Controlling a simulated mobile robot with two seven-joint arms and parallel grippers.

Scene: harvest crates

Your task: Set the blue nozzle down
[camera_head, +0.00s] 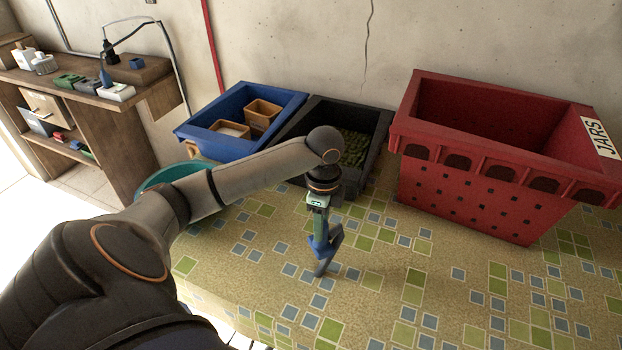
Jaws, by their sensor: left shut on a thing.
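My left gripper (321,236) points down over the tiled table (400,265) and is shut on the blue nozzle (327,243). The nozzle is small and blue, and its upper part is partly hidden by the gripper. It is near the table top, in front of the dark crate; I cannot tell whether it touches the tiles. My right gripper is not in view.
A blue crate (190,131) with tan boxes, a dark crate (376,125) with green contents and a red crate (480,203) labelled JARS stand along the back. A teal tub (160,180) is at left. The table's front right is clear.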

